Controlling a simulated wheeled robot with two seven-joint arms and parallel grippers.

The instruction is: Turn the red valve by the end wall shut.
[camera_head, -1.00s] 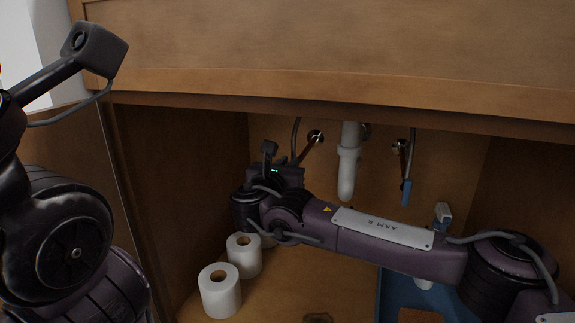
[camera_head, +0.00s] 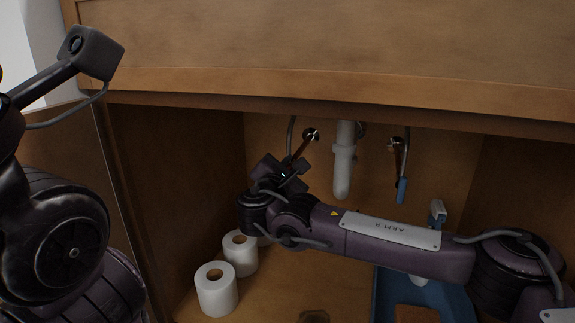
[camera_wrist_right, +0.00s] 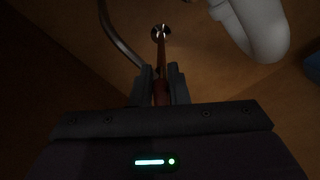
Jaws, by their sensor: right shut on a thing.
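The red valve's lever (camera_head: 302,148) slants down and left from a round metal fitting on the back wall of the cabinet, left of the white drain pipe. My right gripper (camera_head: 296,167) reaches in from the right and is shut on this lever. In the right wrist view, the two fingers (camera_wrist_right: 160,86) lie on either side of the red lever (camera_wrist_right: 162,58), which runs up to the round fitting. The lever's outer end is hidden between the fingers and behind the gripper body. My left arm stands at the left of the head view; its gripper is out of view.
A white drain pipe (camera_head: 343,160) hangs right of my right gripper. A blue-handled valve (camera_head: 402,190) is further right. Toilet rolls (camera_head: 216,290) stand on the floor at left. The cabinet's front edge (camera_head: 330,104) is overhead.

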